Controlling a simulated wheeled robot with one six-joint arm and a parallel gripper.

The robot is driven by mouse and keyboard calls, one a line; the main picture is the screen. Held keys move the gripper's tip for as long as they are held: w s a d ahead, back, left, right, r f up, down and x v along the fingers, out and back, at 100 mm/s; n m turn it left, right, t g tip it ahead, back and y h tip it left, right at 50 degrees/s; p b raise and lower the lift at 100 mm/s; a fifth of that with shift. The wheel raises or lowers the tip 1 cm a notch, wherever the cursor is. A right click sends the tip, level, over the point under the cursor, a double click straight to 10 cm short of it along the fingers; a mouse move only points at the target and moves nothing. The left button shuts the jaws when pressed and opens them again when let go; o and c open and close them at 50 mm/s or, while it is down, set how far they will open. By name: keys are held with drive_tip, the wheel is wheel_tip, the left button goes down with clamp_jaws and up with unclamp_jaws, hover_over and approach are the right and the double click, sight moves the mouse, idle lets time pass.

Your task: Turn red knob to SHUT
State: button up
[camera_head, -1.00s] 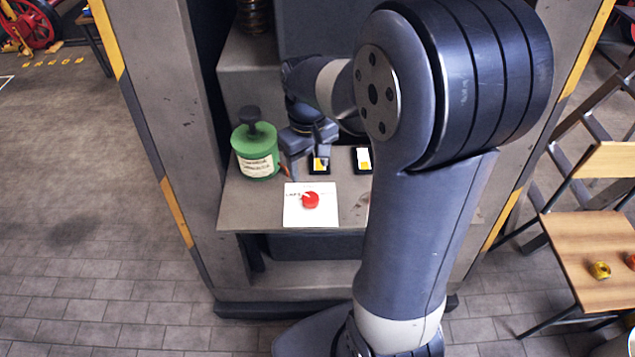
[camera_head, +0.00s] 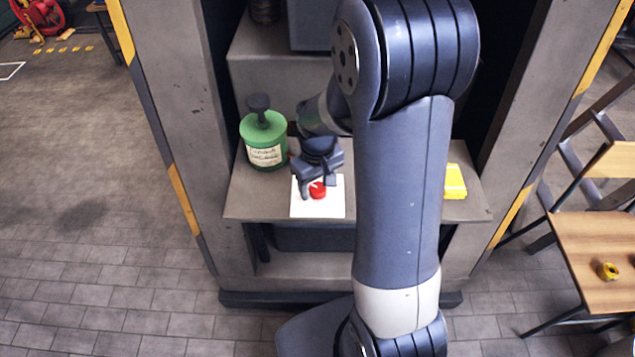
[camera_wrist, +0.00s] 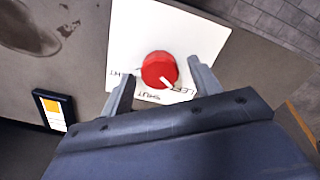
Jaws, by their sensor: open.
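The red knob (camera_head: 318,190) sits on a white plate (camera_head: 318,209) on the grey shelf. A third word at the left of the plate (camera_wrist: 143,25) is partly hidden. My gripper (camera_head: 317,184) is over the knob from its far side. In the wrist view my gripper (camera_wrist: 162,70) is open, with one finger on each side of the knob. Gaps show between the fingers and the knob.
A green canister (camera_head: 264,142) with a dark top stands left of the plate. A yellow block (camera_head: 454,182) lies at the shelf's right. A dark-framed card (camera_wrist: 52,110) shows in the wrist view. Grey pillars (camera_head: 165,110) flank the shelf. A wooden bench (camera_head: 590,250) stands to the right.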

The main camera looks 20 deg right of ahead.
drive_tip(key=shift+c, duration=0.2)
drive_tip(key=c, duration=0.9)
drive_tip(key=shift+c, duration=0.2)
drive_tip(key=shift+m, duration=0.3)
drive_tip(key=m, duration=1.1)
drive_tip(key=shift+r+b, duration=0.1)
drive_tip(key=shift+b, duration=0.3)
drive_tip(key=o, duration=1)
